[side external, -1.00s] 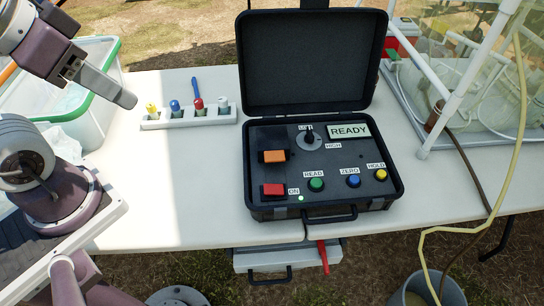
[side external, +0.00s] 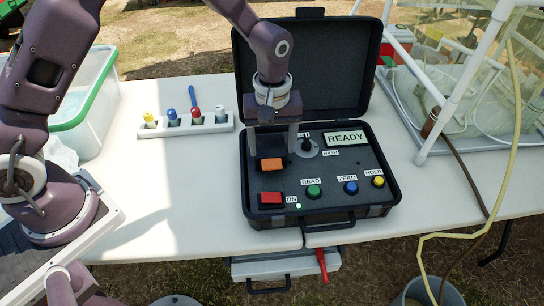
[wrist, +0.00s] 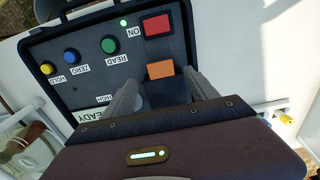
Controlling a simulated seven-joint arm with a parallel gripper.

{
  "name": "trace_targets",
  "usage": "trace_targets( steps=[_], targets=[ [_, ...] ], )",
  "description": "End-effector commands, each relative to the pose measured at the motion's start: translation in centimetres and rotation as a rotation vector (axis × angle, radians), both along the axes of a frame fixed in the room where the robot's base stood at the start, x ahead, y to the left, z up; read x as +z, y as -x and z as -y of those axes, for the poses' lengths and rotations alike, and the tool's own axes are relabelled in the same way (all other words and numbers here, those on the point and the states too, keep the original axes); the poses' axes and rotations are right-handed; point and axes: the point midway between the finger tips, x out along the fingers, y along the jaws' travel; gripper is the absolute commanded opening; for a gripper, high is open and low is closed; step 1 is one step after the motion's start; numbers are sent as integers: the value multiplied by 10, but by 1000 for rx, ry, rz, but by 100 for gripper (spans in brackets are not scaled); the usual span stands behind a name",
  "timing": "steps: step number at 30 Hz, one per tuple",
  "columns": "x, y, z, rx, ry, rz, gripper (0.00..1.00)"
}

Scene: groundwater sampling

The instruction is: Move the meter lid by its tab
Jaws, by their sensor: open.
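The meter is a black case (side external: 372,206) with its large padded cover (side external: 345,70) standing open at the back. On the panel's left side is an orange block (side external: 270,164), which looks like the tab of a small dark lid; it also shows in the wrist view (wrist: 160,69). My gripper (side external: 272,148) points down over this spot, fingers open. In the wrist view my gripper (wrist: 163,80) has one finger on each side of the dark part behind the orange block, with nothing clamped. Whether the fingers touch it, I cannot tell.
A knob (side external: 306,146) and READY display (side external: 346,138) are close right of my gripper. A red switch (side external: 270,198) and coloured buttons (side external: 314,191) lie in front. A rack of coloured-cap vials (side external: 190,124) stands left. White pipe framing (side external: 455,90) stands right.

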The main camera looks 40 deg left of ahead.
Motion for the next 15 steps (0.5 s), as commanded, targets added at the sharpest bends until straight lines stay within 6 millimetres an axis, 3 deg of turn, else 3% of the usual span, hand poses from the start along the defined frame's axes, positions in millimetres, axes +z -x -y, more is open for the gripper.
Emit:
trace_targets(
  steps=[6,15],
  targets=[
    [-40,1,0,-3,0,-3,67],
    [-50,1,0,-3,0,0,67]
  ],
)
